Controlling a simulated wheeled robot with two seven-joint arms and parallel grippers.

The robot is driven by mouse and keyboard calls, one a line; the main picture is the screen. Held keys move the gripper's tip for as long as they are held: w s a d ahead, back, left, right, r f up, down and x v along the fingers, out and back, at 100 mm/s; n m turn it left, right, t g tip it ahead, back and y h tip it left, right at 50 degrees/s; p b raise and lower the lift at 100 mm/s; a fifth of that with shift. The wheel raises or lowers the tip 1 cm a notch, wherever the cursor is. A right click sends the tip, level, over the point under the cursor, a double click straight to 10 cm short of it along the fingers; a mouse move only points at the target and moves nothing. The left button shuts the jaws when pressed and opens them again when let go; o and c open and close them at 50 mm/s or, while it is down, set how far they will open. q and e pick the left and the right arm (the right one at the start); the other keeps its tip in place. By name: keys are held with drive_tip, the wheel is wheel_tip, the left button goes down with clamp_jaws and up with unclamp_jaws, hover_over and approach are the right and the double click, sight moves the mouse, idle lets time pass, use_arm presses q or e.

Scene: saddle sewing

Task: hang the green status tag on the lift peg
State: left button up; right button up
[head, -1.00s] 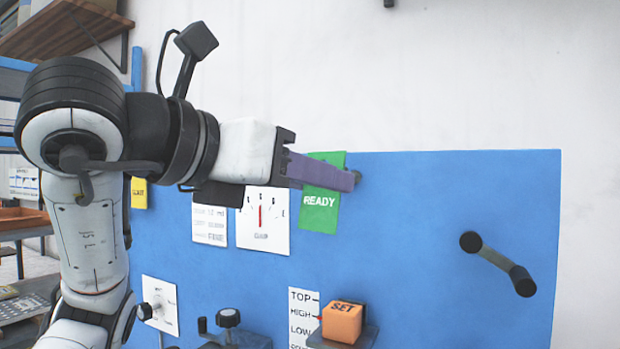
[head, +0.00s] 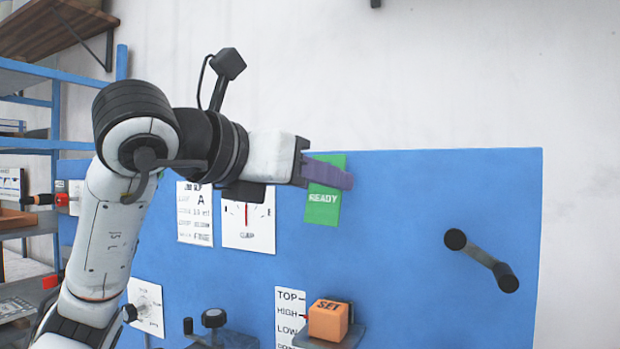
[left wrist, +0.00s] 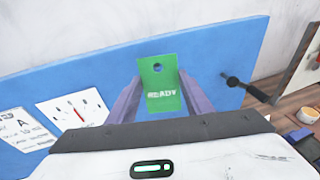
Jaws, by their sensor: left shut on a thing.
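The green READY tag (head: 322,211) is held upright in front of the blue panel, near its top edge. My left gripper (head: 343,178) is shut on it, with the purple fingers across its upper part. In the left wrist view the tag (left wrist: 162,104) stands between the two fingers (left wrist: 160,82), and a dark round hole shows near its top. I cannot make out the lift peg in the head view now. I cannot tell whether a peg is in the hole or whether the tag touches the panel. My right gripper is not in view.
The blue panel (head: 400,260) carries a gauge card (head: 247,236) and a text card (head: 195,226) left of the tag. A dark bar handle (head: 482,261) juts out at right. An orange SET block (head: 328,319) sits below. The panel between tag and handle is clear.

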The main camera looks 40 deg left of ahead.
use_arm(q)
drive_tip(key=shift+w+a+f, duration=0.15)
drive_tip(key=shift+w, duration=0.4)
drive_tip(key=shift+w+a+f, duration=0.1)
drive_tip(key=shift+w, duration=0.4)
drive_tip(key=shift+w+a+f+b, duration=0.15)
drive_tip(key=shift+w+f+b, duration=0.2)
drive_tip(key=shift+w, duration=0.2)
drive_tip(key=o, duration=1)
drive_tip(key=s, duration=0.3)
drive_tip(key=s+r, duration=0.1)
drive_tip(key=s, duration=0.2)
drive_tip(key=s+r+b, duration=0.1)
drive_tip(key=s, duration=0.3)
